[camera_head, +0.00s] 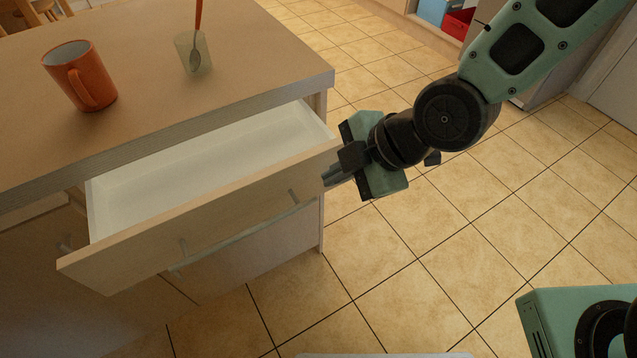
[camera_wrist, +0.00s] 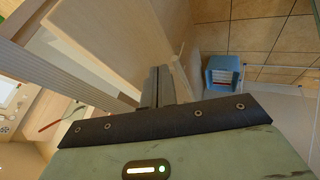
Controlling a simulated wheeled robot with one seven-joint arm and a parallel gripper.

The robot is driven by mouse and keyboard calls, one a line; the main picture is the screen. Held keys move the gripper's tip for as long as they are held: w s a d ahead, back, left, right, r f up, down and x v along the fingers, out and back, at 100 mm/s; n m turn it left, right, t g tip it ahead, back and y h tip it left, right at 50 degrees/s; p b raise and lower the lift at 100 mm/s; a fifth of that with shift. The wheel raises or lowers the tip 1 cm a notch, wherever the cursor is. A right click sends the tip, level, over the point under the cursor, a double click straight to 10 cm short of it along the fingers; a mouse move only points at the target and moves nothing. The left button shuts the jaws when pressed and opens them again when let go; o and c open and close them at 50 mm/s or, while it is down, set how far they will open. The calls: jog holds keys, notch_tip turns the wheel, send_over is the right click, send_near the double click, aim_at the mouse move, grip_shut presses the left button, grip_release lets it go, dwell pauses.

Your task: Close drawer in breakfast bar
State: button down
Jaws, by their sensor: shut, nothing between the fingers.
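The breakfast bar (camera_head: 240,90) stands at the left in the head view, and its top drawer (camera_head: 200,215) is pulled open. The white inside of the drawer is bare where it shows. A bar handle runs along its front. My gripper (camera_head: 328,177) is shut and empty at the right end of the drawer front. In the head view I cannot tell whether the fingertips touch it. In the wrist view the closed fingers (camera_wrist: 158,88) point toward pale wooden panels of the bar.
An orange mug (camera_head: 80,76) and a clear glass (camera_head: 194,54) with a spoon stand on the bar's top. The tiled floor (camera_head: 420,270) to the right and in front is clear. A blue bin (camera_wrist: 222,74) shows in the wrist view.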

aim_at(301, 194)
jog(key=x, duration=0.5)
jog(key=shift+b, duration=0.4)
